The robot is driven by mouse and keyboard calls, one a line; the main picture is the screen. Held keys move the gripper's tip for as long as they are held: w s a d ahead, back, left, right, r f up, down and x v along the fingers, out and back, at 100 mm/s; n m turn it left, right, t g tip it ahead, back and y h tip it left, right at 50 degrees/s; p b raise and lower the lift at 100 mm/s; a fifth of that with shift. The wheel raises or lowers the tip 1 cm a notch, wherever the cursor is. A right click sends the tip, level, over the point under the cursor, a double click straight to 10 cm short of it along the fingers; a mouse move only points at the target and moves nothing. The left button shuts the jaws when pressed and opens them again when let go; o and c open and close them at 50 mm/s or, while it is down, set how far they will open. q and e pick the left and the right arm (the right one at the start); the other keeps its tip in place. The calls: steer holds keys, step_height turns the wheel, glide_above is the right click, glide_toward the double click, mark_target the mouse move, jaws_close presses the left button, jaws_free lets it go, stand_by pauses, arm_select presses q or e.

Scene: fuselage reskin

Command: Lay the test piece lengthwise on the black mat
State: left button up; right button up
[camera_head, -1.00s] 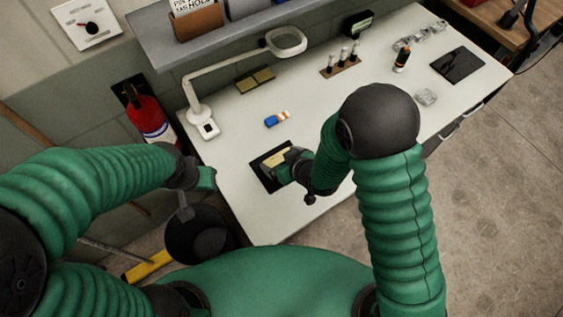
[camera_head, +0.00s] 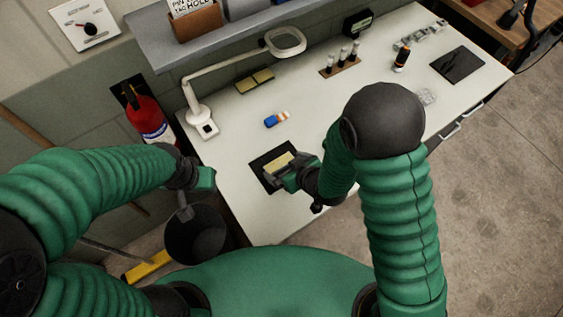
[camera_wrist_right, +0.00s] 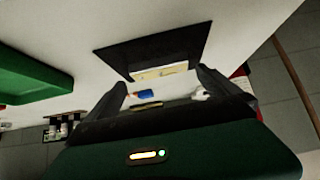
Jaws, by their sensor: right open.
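The black mat (camera_head: 259,163) lies on the near left part of the white bench; it also shows in the right wrist view (camera_wrist_right: 150,48). The test piece, a pale yellow strip (camera_head: 277,162), appears to lie on the mat, roughly parallel to one of its edges. In the right wrist view the strip (camera_wrist_right: 160,72) shows between the fingertips. My right gripper (camera_head: 287,172) is open, close by the strip, and hides part of the mat. My left gripper (camera_head: 206,181) hangs left of the bench edge; its jaws are not clear.
A blue, white and orange item (camera_head: 277,119) lies behind the mat. A dark flat plate (camera_head: 458,65) lies at the right. The bench's middle is clear.

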steer(key=s+d+r+m+g+h+p, duration=0.2)
steer(key=s+d+r+m+p, duration=0.1)
steer(key=d+r, duration=0.6)
steer(key=s+d+r+m+g+h+p, duration=0.2)
steer(key=s+d+r+p, duration=0.4)
steer(key=d+r, duration=0.3)
steer(key=shift+s+d+r+m+g+h, duration=0.15)
steer(key=shift+s+r+m+g+h, duration=0.3)
steer(key=shift+s+r+m, duration=0.4)
steer(key=shift+s+r, duration=0.1)
steer(key=shift+d, duration=0.1)
